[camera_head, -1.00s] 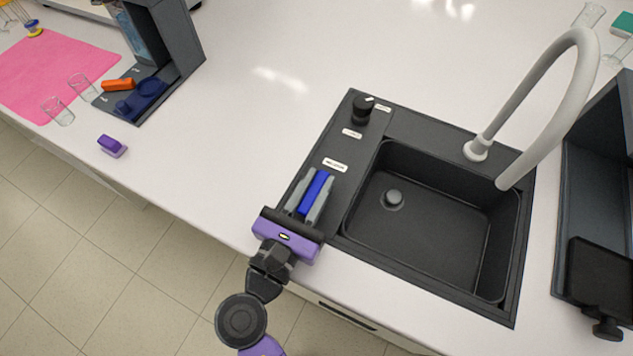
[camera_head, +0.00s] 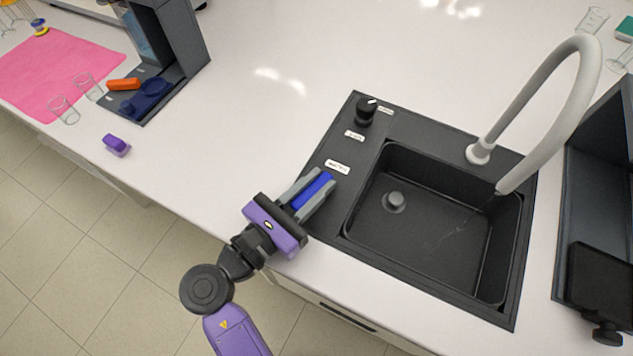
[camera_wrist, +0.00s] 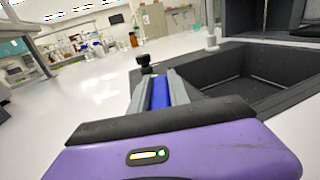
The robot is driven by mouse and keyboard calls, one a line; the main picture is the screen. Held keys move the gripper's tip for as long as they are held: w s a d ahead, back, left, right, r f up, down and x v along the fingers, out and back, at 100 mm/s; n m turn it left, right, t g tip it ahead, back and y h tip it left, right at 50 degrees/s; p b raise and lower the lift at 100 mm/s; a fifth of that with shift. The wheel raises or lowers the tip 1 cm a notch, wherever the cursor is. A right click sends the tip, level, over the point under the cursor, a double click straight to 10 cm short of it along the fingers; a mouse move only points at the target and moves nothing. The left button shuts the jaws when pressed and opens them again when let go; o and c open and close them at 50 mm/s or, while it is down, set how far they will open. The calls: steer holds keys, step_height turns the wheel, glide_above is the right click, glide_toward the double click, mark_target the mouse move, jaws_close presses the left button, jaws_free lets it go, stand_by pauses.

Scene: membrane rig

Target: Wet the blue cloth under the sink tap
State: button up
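The blue cloth (camera_head: 313,190) shows as a narrow blue block between the two grey fingers of my gripper (camera_head: 316,189). My gripper looks shut on it, with the cloth filling the gap; it also shows in the wrist view (camera_wrist: 160,93). My gripper is over the left rim of the black sink (camera_head: 425,230), outside the basin. The white tap (camera_head: 560,110) arches over the basin, its mouth near the right inner wall. Thin pale streaks like running water show below the mouth. A black knob (camera_head: 365,110) stands on the sink's back left corner.
A dark box-like unit (camera_head: 600,200) stands right of the sink. At left are a purple block (camera_head: 116,145), a grey stand (camera_head: 180,60), glass beakers (camera_head: 64,110) and a pink mat (camera_head: 60,65).

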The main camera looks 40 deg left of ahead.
mark_target(294, 208)
steer(key=o, duration=0.4)
steer(key=shift+s, duration=0.1)
steer(key=s, duration=0.7)
steer(key=shift+s+a+b, duration=0.1)
steer(key=shift+s+b, duration=0.25)
steer(key=shift+b, duration=0.05)
